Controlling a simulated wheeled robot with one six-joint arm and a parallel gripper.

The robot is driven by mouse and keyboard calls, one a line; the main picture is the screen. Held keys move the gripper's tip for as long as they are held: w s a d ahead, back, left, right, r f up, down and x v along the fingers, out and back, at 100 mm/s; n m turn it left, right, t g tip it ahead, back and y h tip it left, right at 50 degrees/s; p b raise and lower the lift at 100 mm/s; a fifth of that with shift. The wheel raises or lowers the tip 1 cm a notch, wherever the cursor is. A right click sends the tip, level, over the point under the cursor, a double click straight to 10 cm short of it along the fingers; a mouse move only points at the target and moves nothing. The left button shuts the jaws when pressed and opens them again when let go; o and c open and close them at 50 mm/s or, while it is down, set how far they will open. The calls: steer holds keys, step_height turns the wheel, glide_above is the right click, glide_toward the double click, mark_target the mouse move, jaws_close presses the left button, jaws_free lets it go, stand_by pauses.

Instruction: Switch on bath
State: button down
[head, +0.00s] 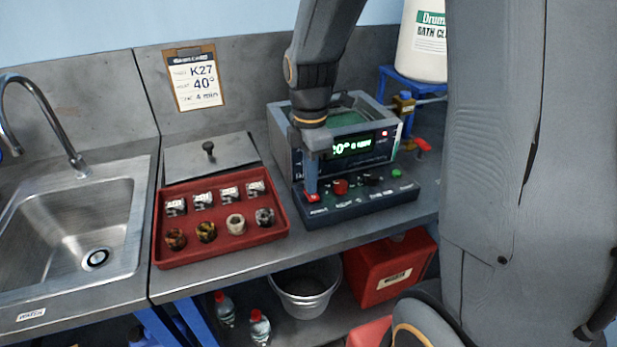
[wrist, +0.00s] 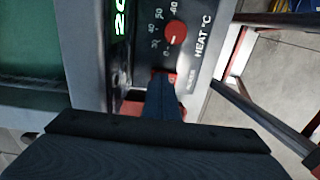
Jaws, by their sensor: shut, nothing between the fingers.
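The bath (head: 286,152) stands on the bench, with a green-lit display (head: 352,146) whose small text is hard to read and a dark sloped control panel (head: 345,208) in front. A red switch (head: 312,198) is at the panel's left end. My gripper (head: 312,190) is shut and empty, pointing down with its blue fingertips at the switch, apparently touching it. In the wrist view the fingertips (wrist: 160,90) partly cover the red switch (wrist: 171,77). Beside it is the red heat knob (wrist: 176,33), which also shows in the head view (head: 340,187).
A red tray (head: 222,254) with several small jars and parts sits left of the bath, before a grey lid (head: 208,158). A sink (head: 75,215) is at far left. A white drum (head: 422,50) stands behind right. A clipboard (head: 193,78) leans on the wall.

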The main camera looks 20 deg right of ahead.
steer(key=shift+s+r+p, duration=0.2)
steer(key=shift+s+p, duration=0.1)
steer(key=shift+s, duration=0.2)
steer(key=shift+r+p, duration=0.5)
step_height(320, 180, up, 13)
steer(key=w, duration=0.2)
steer(key=shift+f, duration=0.1)
steer(key=m, duration=0.9)
glide_above(317, 206)
step_height(317, 206, down, 8)
steer(key=s+f+m, duration=0.1)
steer(key=f+m, duration=0.1)
steer(key=m, duration=0.1)
steer(key=s+f+m+t+b, duration=0.1)
steer(key=s+f+m, duration=0.1)
steer(key=m, duration=0.1)
steer(key=s+f+m, duration=0.2)
steer(key=m, duration=0.1)
steer(key=shift+s+d+t, duration=0.1)
steer(key=shift+t, duration=0.2)
steer(key=shift+r, duration=0.1)
